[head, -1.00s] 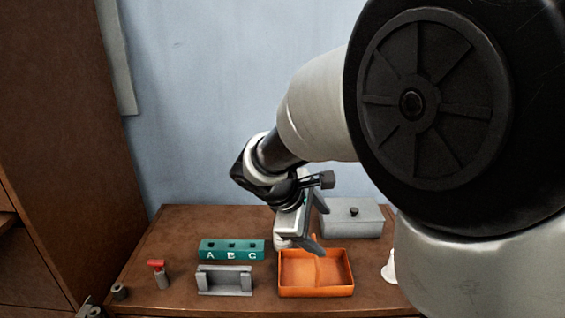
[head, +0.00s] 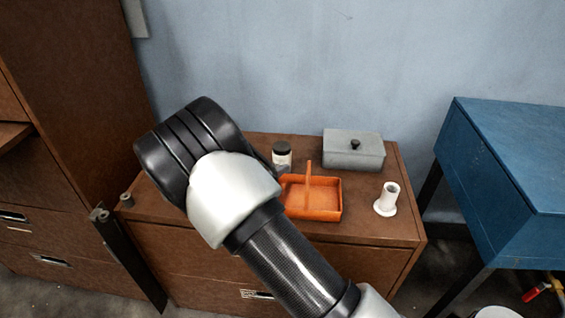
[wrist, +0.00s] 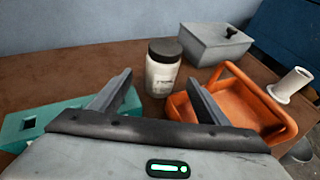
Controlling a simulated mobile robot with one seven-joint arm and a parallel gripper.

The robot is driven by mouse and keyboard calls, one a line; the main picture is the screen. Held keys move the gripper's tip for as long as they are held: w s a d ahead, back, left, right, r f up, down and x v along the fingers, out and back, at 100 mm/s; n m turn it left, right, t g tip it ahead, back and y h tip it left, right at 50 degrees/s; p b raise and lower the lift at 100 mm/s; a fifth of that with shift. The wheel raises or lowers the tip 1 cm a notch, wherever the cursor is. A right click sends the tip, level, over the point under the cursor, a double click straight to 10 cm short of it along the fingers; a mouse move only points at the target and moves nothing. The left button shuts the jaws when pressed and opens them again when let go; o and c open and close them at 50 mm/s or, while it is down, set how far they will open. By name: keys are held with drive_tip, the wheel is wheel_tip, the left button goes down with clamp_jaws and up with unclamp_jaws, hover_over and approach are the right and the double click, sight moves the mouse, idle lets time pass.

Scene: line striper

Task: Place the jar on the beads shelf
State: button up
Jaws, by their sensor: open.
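The jar, white with a dark lid and a small label, stands upright on the brown cabinet top near the wall; it shows in the head view (head: 282,158) and in the wrist view (wrist: 162,70). My gripper (wrist: 158,92) is open and empty in the wrist view. Its two fingers point toward the jar, which stands beyond and between the fingertips, apart from them as far as I can see. In the head view my arm hides the gripper. I cannot tell which surface is the beads shelf.
A teal block (wrist: 30,125) is left of the gripper. A blue table (head: 515,150) stands at the right.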

sight(276, 161)
drive_tip(key=x, duration=0.5)
drive_tip(key=shift+b, duration=0.4)
drive_tip(key=shift+r+b+x, duration=0.15)
drive_tip(key=shift+b+x, duration=0.25)
drive_tip(key=shift+x, duration=1.15)
drive_tip(key=shift+r+b+x, duration=0.2)
drive_tip(key=shift+b+x, duration=0.2)
drive_tip(key=shift+x, duration=1.15)
drive_tip(key=shift+d, duration=0.1)
drive_tip(key=c, duration=1.4)
drive_tip(key=shift+w+r, duration=0.1)
drive_tip(key=shift+r, duration=0.1)
drive_tip(key=shift+c, duration=1.2)
